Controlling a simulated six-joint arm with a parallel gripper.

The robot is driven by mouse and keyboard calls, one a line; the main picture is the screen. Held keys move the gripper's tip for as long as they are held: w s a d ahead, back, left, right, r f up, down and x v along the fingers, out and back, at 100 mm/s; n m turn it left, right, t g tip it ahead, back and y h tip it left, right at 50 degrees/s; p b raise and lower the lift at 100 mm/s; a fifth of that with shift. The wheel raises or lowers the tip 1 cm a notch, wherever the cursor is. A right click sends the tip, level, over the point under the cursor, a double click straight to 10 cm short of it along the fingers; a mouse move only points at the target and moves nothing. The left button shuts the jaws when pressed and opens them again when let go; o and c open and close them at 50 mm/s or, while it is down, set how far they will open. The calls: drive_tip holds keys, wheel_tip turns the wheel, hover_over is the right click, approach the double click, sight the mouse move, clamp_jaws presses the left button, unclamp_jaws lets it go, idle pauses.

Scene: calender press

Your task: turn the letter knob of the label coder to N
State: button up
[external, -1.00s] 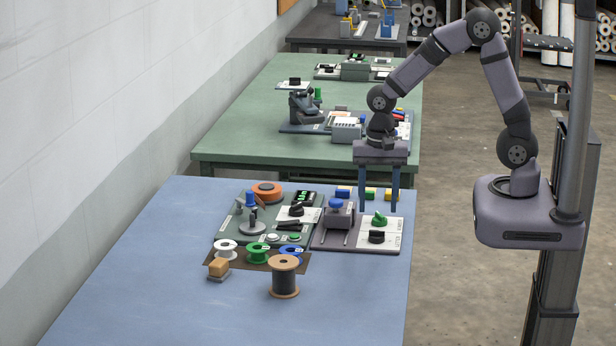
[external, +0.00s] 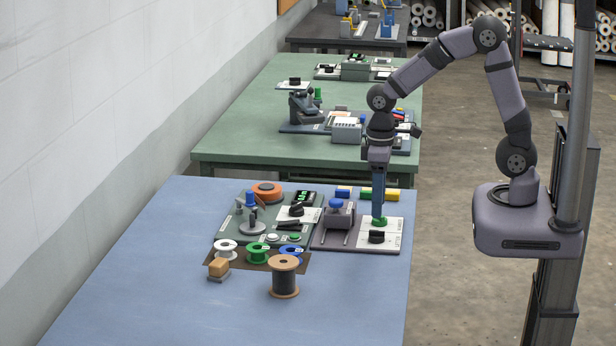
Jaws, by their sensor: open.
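The label coder (external: 324,236) is a mauve unit on the blue table with a white plate (external: 392,246) at its right. The plate carries a green knob (external: 380,222) and a black knob (external: 376,237). Lettering beside the knobs is too small to read, so I cannot tell which is the letter knob or where either points. My gripper (external: 379,214) points straight down at the green knob, its fingers overlapping the knob's top in this view. It is open and seen edge-on; whether the fingers touch the knob I cannot tell.
A blue-capped block (external: 336,205) stands left of the knobs. Blue, green and yellow blocks (external: 393,195) lie behind. A grey-green panel (external: 230,232) with knobs and buttons is further left, with several spools (external: 285,277) in front. The table's front is clear.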

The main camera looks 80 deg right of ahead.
sight(377, 231)
drive_tip(key=shift+f, duration=0.15)
drive_tip(key=shift+f+p, duration=0.55)
drive_tip(key=shift+f, duration=3)
drive_tip(key=c, duration=1.1)
drive_tip(key=shift+o, duration=0.2)
drive_tip(key=shift+n, duration=0.3)
